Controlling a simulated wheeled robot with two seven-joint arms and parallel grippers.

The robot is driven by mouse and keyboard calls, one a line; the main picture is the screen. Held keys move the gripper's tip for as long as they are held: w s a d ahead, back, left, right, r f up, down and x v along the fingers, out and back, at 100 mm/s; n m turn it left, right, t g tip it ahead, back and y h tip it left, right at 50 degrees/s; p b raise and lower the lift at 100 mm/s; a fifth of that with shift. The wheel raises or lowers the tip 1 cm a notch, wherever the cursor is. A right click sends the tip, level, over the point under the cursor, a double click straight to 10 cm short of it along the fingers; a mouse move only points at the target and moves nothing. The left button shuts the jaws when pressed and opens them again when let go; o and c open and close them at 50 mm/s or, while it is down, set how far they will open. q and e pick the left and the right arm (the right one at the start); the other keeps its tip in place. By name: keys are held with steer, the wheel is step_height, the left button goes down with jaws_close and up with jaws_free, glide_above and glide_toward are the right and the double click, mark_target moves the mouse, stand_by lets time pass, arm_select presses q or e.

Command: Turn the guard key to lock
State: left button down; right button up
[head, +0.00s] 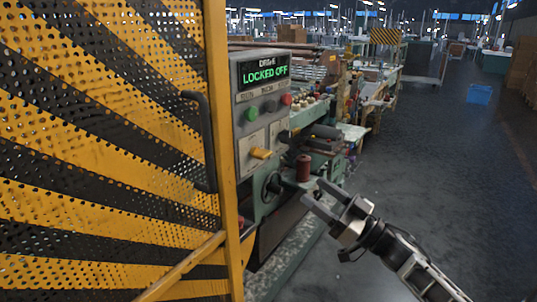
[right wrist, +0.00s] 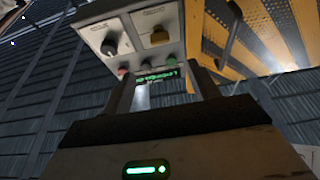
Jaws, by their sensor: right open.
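The control panel (head: 246,152) stands beside the striped guard, and its display (head: 264,71) reads "LOCKED OFF" in green. A yellow key-like handle (head: 261,153), apparently the guard key, sits on a pale plate low on the panel, lying roughly sideways. In the right wrist view the panel appears upside down, with the yellow handle (right wrist: 159,36) beside a black knob (right wrist: 110,47). My right gripper (head: 312,197) is open and empty, below and right of the panel, apart from the key. Its spread fingers also show in the right wrist view (right wrist: 165,80). My left gripper is out of view.
The yellow-and-black perforated guard (head: 110,130) with a black handle (head: 203,140) fills the left. A handwheel (head: 272,187) and a dark red spool (head: 303,168) are close to my right gripper. Open grey floor (head: 440,170) lies to the right.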

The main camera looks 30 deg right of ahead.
mark_target(261, 154)
steer(key=p+x, duration=0.2)
steer(key=x, duration=1.2)
steer(key=shift+w, duration=0.25)
steer(key=shift+a, duration=0.1)
steer(key=c, duration=1)
